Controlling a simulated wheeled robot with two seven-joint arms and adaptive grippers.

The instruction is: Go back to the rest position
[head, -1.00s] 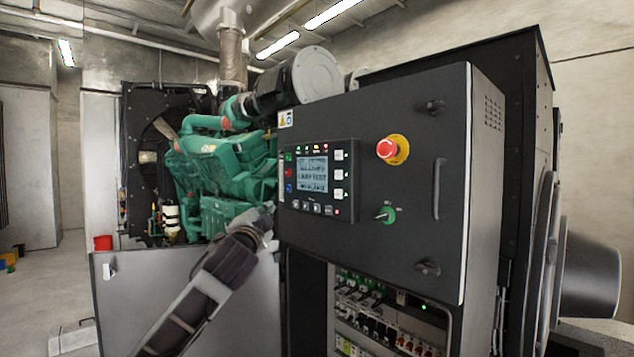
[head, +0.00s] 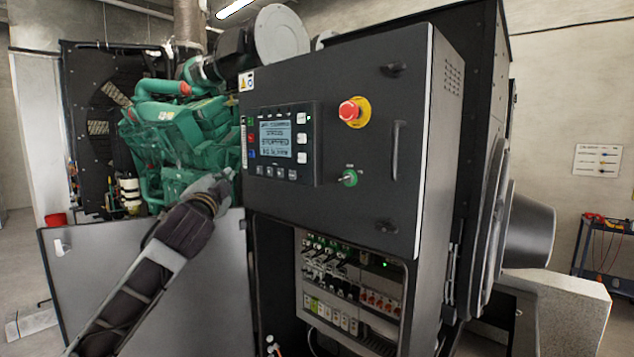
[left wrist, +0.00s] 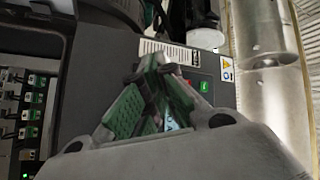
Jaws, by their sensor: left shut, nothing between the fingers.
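My left gripper (head: 222,183) is raised at the left edge of the dark genset control cabinet (head: 365,213), in front of the green engine (head: 185,125). In the left wrist view its fingers (left wrist: 153,68) are closed together with nothing between them, and they cover part of the control panel face. I cannot tell whether the fingertips touch the cabinet. In the head view the control panel (head: 283,145) has a lit screen with several text lines, too small to read surely. My right gripper is not in view.
Below is an open bay of breakers (head: 345,290). A grey side panel (head: 200,285) stands behind my left arm. A tool cart (head: 605,250) is at far right.

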